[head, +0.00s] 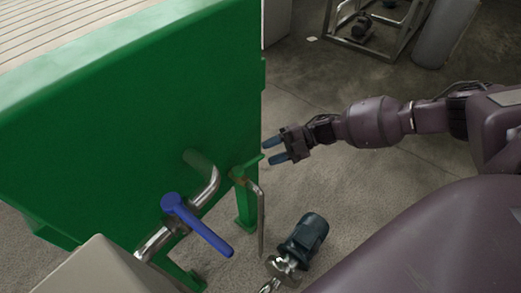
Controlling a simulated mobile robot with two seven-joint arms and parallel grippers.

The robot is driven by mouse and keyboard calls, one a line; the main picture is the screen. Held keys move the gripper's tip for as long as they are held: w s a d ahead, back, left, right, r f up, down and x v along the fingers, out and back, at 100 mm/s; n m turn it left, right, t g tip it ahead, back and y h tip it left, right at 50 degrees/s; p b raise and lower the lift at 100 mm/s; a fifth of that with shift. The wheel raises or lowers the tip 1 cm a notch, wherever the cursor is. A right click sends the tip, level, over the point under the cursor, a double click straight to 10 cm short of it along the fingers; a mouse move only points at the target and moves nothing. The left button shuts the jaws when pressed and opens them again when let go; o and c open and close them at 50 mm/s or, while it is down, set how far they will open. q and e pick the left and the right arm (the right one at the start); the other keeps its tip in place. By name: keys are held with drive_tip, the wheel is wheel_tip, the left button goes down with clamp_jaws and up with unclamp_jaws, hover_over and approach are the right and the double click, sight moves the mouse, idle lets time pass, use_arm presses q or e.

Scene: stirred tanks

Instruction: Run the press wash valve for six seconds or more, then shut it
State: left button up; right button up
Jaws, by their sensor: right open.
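The valve has a blue lever handle (204,230) on a bent steel pipe (207,190) at the front of a large green press body (120,120). The lever slants down to the right, at an angle across the pipe. My right gripper (272,151) reaches in from the right and is open and empty. Its two blue-tipped fingers point left, close to the green body's right edge in the picture. It is above and to the right of the lever, apart from it. My left gripper is not in view.
A thin steel pipe (261,222) hangs at the green body's right edge. A dark green motor (305,236) sits on the floor below. A beige box (97,273) is at the lower left. A metal frame (372,30) stands at the back. The concrete floor (330,190) between is clear.

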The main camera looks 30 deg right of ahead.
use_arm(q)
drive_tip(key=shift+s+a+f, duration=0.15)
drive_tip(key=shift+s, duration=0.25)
use_arm(e)
drive_tip(key=shift+v, duration=2.8)
drive_tip(key=shift+c, duration=0.2)
